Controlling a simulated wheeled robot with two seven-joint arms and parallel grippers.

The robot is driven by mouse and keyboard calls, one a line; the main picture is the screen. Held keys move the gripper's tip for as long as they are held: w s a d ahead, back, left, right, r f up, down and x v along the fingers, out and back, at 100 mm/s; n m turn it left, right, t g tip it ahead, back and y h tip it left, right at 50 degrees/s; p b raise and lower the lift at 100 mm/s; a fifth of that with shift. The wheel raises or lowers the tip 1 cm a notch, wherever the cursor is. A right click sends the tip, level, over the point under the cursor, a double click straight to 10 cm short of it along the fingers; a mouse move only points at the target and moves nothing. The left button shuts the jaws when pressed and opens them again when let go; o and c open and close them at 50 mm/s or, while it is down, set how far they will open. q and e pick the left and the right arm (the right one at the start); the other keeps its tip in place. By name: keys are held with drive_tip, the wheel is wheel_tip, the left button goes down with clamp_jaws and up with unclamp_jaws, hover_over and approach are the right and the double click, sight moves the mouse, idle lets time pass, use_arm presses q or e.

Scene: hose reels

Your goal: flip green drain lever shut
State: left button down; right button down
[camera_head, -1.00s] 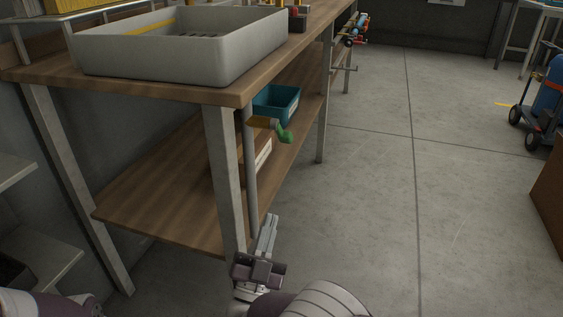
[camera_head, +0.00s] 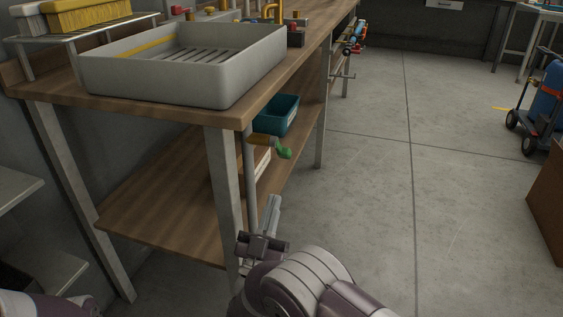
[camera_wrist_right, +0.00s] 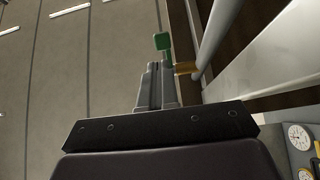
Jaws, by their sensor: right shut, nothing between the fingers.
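The green drain lever (camera_head: 283,151) sits on a brass valve (camera_head: 260,140) on a grey pipe under the bench, beside the front leg. My right gripper (camera_head: 272,204) is shut and empty, below the lever in the head view and apart from it there. In the right wrist view the green lever (camera_wrist_right: 163,42) shows just beyond the fingertips of my right gripper (camera_wrist_right: 160,68), and the brass valve (camera_wrist_right: 186,68) is right of them. I cannot tell whether the fingers touch the lever. My left gripper is not in view; only part of my left arm shows at the bottom left.
A grey sink tray (camera_head: 152,80) stands on the wooden bench (camera_head: 238,117). A teal bin (camera_head: 276,114) is on the lower shelf behind the lever. The metal front leg (camera_head: 224,180) is close to my right gripper.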

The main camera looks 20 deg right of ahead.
sight(285, 158)
drive_tip(key=b+x, duration=0.2)
drive_tip(key=x, duration=0.5)
drive_tip(key=shift+w+d+f, duration=0.1)
drive_tip(key=shift+w+d+r, duration=0.1)
drive_tip(key=shift+w+r, duration=0.1)
drive_tip(key=shift+r, duration=0.15)
